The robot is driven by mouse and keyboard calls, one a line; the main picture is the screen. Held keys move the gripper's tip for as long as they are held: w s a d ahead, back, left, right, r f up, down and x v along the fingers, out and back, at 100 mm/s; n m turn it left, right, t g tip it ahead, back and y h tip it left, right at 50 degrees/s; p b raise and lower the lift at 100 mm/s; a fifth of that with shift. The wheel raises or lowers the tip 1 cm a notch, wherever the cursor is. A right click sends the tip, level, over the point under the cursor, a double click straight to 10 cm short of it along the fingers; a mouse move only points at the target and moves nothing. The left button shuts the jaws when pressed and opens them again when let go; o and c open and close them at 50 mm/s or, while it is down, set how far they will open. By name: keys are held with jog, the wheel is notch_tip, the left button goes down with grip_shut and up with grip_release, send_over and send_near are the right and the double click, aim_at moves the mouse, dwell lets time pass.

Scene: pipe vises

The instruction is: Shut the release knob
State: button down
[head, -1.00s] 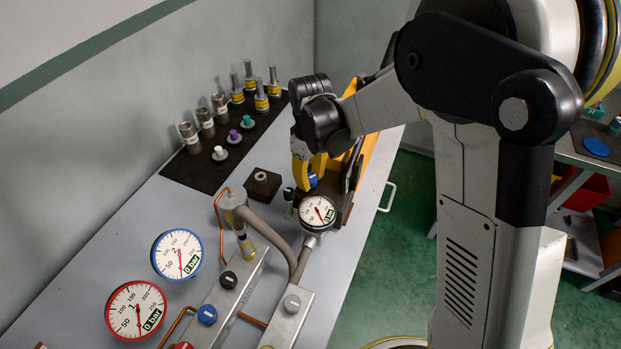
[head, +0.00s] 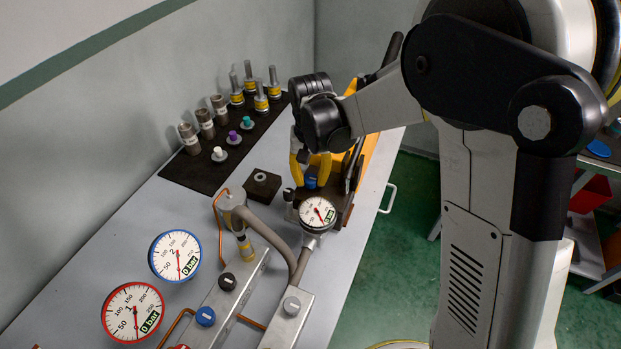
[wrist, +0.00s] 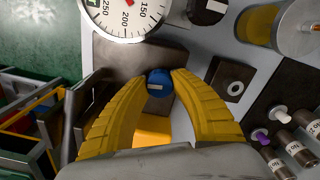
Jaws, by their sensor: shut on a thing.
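A small blue knob (head: 311,182) with a pale mark on top sits behind the round white gauge (head: 318,212) on the bench. In the wrist view the same blue knob (wrist: 159,85) is between the yellow fingertips. My gripper (head: 310,176) points down over it, one finger on each side. In the wrist view my gripper (wrist: 162,78) is shut on the knob, with the tips against its sides. The base of the knob is partly hidden by the fingers and the gauge.
A dark square block with a hole (head: 262,185) stands left of the gripper. Several cylinders and small knobs stand on a black mat (head: 195,172). Pipes and metal blocks with other knobs (head: 206,316) are in front, beside two larger gauges (head: 134,313).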

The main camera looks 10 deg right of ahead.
aim_at(311, 179)
jog(key=shift+m, duration=0.5)
jog(key=c, duration=1)
grip_release()
jog(key=shift+c, duration=0.2)
notch_tip(311, 179, up, 12)
